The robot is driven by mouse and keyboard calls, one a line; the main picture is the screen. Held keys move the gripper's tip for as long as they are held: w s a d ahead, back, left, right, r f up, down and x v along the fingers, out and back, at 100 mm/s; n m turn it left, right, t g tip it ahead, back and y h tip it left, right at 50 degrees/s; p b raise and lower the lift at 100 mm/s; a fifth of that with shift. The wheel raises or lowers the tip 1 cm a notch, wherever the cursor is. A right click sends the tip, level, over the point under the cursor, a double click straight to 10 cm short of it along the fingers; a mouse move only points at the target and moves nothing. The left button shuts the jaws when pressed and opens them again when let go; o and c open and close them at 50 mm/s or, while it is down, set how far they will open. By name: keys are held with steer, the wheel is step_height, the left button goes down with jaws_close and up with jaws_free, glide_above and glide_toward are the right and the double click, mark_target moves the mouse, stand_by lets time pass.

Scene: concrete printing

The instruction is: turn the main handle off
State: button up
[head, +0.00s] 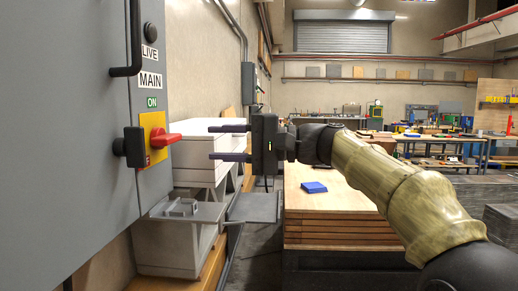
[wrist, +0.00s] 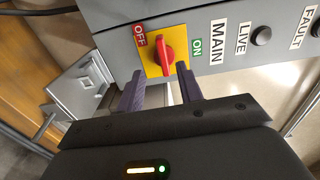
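The main handle (head: 166,140) is a red knob on a yellow plate (head: 154,126) on the face of a grey cabinet (head: 70,100), below the labels MAIN and ON. In the wrist view the red handle (wrist: 168,52) sits between an OFF label (wrist: 140,36) and an ON label (wrist: 197,47). I cannot tell for sure which label it points to. My gripper (head: 211,143) is open and empty, its two purple fingers pointing at the cabinet, a short gap from the handle. In the wrist view my gripper (wrist: 160,72) has one finger toward each side of the handle.
A black bar handle (head: 136,40) and a black latch (head: 129,147) stick out from the cabinet. Pale boxes (head: 205,160) stand beyond it. A wooden-topped stack (head: 345,198) bears a blue block (head: 314,187). Workbenches stand at the back right.

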steer(key=d, duration=0.7)
steer(key=shift+s, duration=0.25)
